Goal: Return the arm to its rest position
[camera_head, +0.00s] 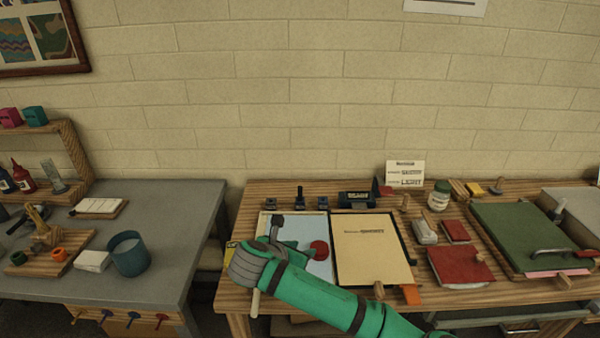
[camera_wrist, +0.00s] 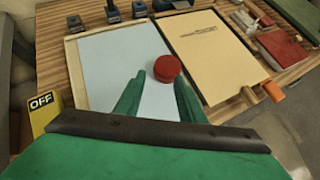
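My arm (camera_head: 345,305) is green with dark bands and reaches out over the left part of the wooden table. My gripper (camera_wrist: 158,98) is open in the wrist view, its two green fingers apart. It is above a tray with a pale blue surface (camera_wrist: 105,65). A round red thing (camera_wrist: 167,68) shows just beyond the fingertips, near the tray's right side; I cannot tell its height above the surface. It also shows in the head view (camera_head: 319,248), right of my gripper. The fingers do not appear to hold it.
A tan board (camera_head: 372,255) lies right of the tray. A red pad (camera_head: 460,266), jar (camera_head: 438,199) and green board (camera_head: 525,240) are farther right. A yellow OFF block (camera_wrist: 42,108) is at the tray's left. A grey table (camera_head: 185,215) with a blue cup (camera_head: 128,258) stands left, across a gap.

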